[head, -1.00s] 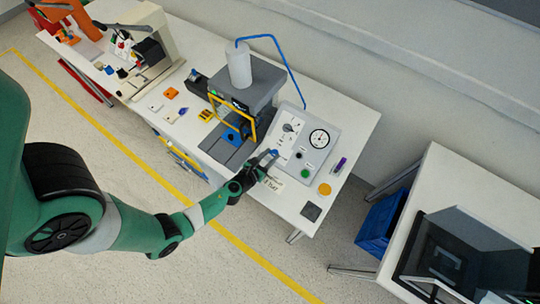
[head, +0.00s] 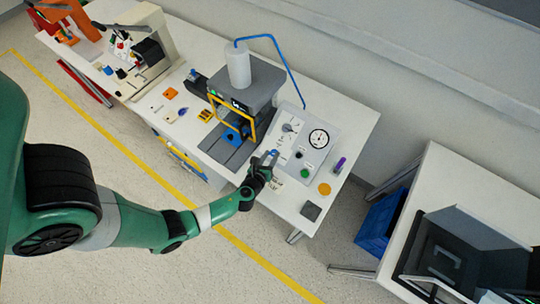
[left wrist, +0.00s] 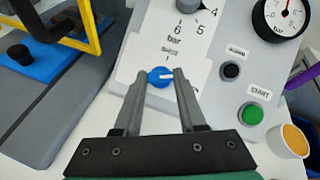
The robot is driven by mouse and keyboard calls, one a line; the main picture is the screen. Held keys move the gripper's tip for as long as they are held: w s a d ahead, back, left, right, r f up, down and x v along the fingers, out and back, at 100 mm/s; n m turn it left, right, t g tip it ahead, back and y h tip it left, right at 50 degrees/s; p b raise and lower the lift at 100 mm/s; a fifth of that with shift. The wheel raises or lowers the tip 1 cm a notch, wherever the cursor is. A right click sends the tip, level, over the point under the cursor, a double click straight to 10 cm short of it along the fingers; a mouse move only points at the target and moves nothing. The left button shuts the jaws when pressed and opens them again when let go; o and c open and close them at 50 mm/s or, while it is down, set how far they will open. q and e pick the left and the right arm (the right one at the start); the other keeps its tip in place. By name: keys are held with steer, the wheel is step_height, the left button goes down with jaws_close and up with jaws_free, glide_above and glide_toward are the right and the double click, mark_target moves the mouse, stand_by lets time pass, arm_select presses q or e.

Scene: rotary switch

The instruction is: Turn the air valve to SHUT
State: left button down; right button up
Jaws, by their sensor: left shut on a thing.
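The air valve is a blue knob (left wrist: 160,77) on the front part of a light grey control panel (left wrist: 222,50). In the left wrist view a white mark on the knob points to the right. A small label, hard to read but seemingly SHUT, stands just above it. My left gripper (left wrist: 163,74) is shut on the knob, one finger at each side. In the head view my left gripper (head: 268,158) sits at the near edge of the panel. A label behind the right finger is mostly hidden. My right gripper is not in view.
Beside the knob are a black button (left wrist: 230,71), a green START button (left wrist: 253,115), a gauge (left wrist: 284,15) and a grey dial (left wrist: 190,3). A press (head: 250,88) with a yellow guard stands to the left.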

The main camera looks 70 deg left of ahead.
arm_select(q)
steer(key=n+g, duration=0.1)
steer(key=n, duration=0.1)
steer(key=n+g, duration=0.1)
steer(key=n, duration=0.1)
steer(key=shift+w+d+r+y, duration=0.1)
steer(key=shift+w+r+y, duration=0.1)
steer(key=shift+y, duration=0.1)
steer(key=shift+n+g+p, duration=0.45)
steer(key=shift+n+g, duration=0.05)
steer(key=shift+n, duration=0.7)
steer(key=n+g+p, duration=0.1)
steer(key=n, duration=0.1)
steer(key=n+p, duration=0.1)
steer(key=shift+w+r+n+g+p, duration=0.15)
steer(key=shift+r+n+g+p, duration=0.15)
steer(key=shift+n+g+p, duration=0.1)
steer(key=shift+f+n+g+h+p, duration=0.15)
steer(key=shift+n+g+h+p, duration=0.3)
steer(key=shift+n+p, duration=0.55)
steer(key=shift+f+n+g, duration=0.1)
steer(key=shift+n+g, duration=0.25)
steer(key=shift+n, duration=0.55)
steer(key=shift+p, duration=0.3)
steer(key=shift+c, duration=2.4)
jaws_free()
